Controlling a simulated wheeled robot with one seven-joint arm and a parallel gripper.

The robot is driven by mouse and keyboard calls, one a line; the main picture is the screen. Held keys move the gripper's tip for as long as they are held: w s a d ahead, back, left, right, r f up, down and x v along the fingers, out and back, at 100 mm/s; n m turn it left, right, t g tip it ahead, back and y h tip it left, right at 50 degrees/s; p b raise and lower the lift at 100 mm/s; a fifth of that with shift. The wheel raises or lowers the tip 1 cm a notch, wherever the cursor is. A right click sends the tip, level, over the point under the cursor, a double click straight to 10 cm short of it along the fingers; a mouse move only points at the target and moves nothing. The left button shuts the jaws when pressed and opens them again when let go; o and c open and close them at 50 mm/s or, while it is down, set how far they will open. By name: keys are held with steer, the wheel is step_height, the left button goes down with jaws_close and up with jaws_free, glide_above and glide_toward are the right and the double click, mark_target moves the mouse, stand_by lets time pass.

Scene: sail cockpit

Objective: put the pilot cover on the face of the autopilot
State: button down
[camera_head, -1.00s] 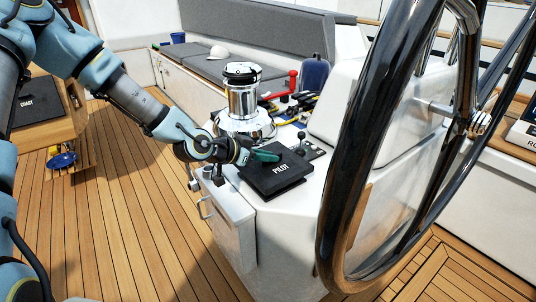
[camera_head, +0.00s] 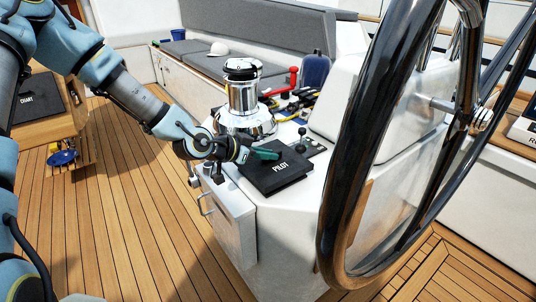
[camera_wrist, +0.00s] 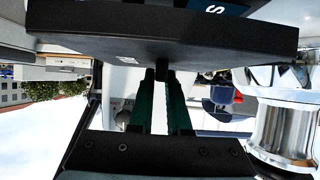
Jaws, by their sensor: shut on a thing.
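The pilot cover (camera_head: 273,181) is a flat black square lettered PILOT. My gripper (camera_head: 265,155) reaches in from the left at the cover's far left edge. In the wrist view its green fingers (camera_wrist: 160,98) are closed on that knob. The autopilot face is not visible; the cover may hide it. I cannot tell whether the cover touches the console.
The chrome winch (camera_head: 242,98) stands close behind my gripper. The large steering wheel (camera_head: 335,200) rises close on the right. A red handle (camera_head: 293,79) and ropes lie behind. The wooden deck at left is open.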

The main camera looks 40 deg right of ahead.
steer(key=shift+f+b, duration=1.1)
steer(key=shift+f, duration=0.3)
stand_by(1.2)
stand_by(0.6)
steer(key=shift+c, duration=1.5)
jaws_free()
steer(key=shift+r+p, duration=2.65)
steer(key=shift+r, duration=0.9)
